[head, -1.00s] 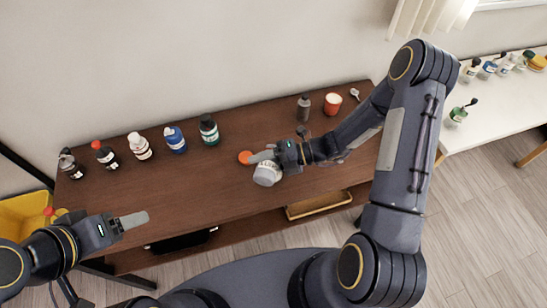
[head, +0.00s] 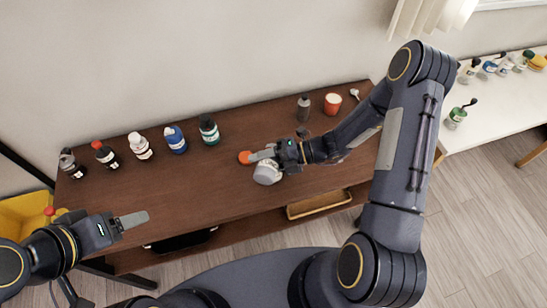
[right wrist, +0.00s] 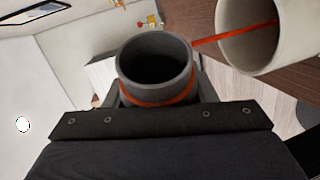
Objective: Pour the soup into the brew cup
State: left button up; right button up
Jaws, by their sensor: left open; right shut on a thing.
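My right gripper (head: 256,156) is low over the table, shut on a dark grey cup (right wrist: 156,92) between its fingers in the right wrist view. A pale cup (right wrist: 230,60) is close beside it, to the right. A thin red-orange streak, like soup, runs between the grey cup's rim and the pale cup's mouth. I cannot tell which one is the brew cup. In the head view a whitish cup (head: 267,174) shows beside the right gripper, and a round orange thing (head: 244,158) shows at its tip. My left gripper (head: 131,220) is open and empty at the table's front left.
Several bottles (head: 140,147) stand in a row on the brown table (head: 200,185). A grey bottle (head: 304,107), a red cup (head: 332,103) and a small white item (head: 355,94) stand at the back right. The table's left middle is clear.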

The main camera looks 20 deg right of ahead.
jog(key=shift+w+r+m+y, duration=0.15)
jog(key=shift+r+m+y, duration=0.25)
jog(key=shift+m, duration=0.1)
dwell(0.8)
